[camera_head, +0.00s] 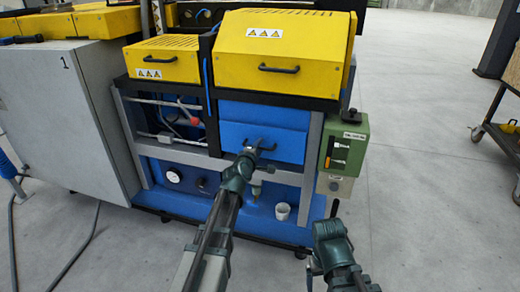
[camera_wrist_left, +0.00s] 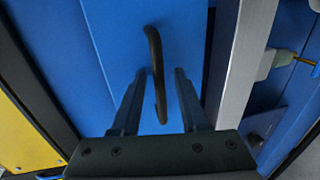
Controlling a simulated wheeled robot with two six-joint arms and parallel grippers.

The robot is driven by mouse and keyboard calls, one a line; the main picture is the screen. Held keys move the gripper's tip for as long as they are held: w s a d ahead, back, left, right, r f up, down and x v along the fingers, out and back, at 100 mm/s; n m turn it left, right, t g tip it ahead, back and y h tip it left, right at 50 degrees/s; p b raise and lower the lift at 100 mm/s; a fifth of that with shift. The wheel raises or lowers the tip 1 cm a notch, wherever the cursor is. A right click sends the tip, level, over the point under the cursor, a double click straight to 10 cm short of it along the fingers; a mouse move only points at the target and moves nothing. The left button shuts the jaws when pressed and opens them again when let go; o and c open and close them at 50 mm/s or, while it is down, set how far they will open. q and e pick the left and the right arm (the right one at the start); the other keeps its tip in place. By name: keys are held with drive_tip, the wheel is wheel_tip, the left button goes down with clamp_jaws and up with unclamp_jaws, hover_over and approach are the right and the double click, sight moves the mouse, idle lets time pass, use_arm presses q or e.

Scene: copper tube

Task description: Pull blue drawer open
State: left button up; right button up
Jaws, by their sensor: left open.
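The blue drawer (camera_head: 290,146) is in the front of the machine, below the large yellow hood. I cannot tell if its front sits flush. Its dark bar handle (camera_wrist_left: 154,60) shows in the left wrist view against the blue front (camera_wrist_left: 105,30). My left gripper (camera_head: 254,152) is at the handle in the head view. In the left wrist view its two fingers (camera_wrist_left: 157,85) are open, with the handle between them and no clear grip on it. My right gripper (camera_head: 322,248) is low at the right, away from the drawer; its fingers are not clear.
A green control box (camera_head: 345,142) is mounted just right of the drawer. A yellow hood (camera_head: 283,50) with its own black handle is above. A grey cabinet (camera_head: 70,120) stands left.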

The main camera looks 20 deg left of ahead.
use_arm(q)
clamp_jaws()
idle(1.4)
